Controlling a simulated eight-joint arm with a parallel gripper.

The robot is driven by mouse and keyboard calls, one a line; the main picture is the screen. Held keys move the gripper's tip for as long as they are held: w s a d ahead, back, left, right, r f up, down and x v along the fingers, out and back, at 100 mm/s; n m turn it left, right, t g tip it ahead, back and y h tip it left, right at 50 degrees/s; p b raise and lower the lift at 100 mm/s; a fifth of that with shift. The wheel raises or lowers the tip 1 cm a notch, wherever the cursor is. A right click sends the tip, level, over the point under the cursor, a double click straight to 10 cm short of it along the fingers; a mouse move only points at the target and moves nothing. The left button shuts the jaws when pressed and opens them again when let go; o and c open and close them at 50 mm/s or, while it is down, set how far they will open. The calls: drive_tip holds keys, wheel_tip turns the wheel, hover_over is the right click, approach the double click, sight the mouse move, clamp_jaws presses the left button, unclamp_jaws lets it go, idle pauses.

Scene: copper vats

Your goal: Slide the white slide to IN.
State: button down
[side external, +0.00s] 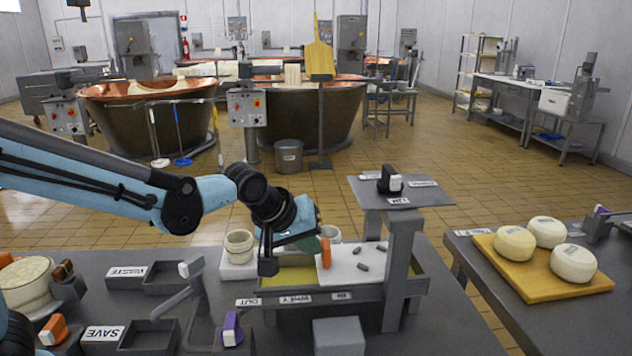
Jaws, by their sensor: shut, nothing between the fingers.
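My gripper (268,264) is shut and empty. It points down over the left part of a grey-framed tray (415,287), above the OUT label (247,302). The WHEY label (295,299) is at the middle of the tray's front edge, and the IN label (342,296) is to its right. A white board (345,262) with several small grey pieces lies in the right part of the tray. An orange upright piece (325,254) stands at its left edge. I cannot tell for sure which white part is the slide. My gripper hides part of the tray.
A raised grey shelf (440,197) at right carries a black fitting with a white block (396,183). A grey block (338,337) stands in front.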

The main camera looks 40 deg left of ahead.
drive_tip(key=shift+w+d, duration=0.9)
drive_tip(key=shift+d, duration=0.05)
drive_tip(key=s+a+r, duration=0.4)
drive_tip(key=s+r, duration=0.4)
drive_tip(key=s, duration=0.2)
drive_tip(key=s+a+f+m, duration=0.5)
drive_tip(key=s+f+m, duration=0.1)
drive_tip(key=f+m, duration=0.1)
drive_tip(key=shift+s+f+m+y, duration=0.2)
drive_tip(key=shift+m+y, duration=0.2)
idle(1.1)
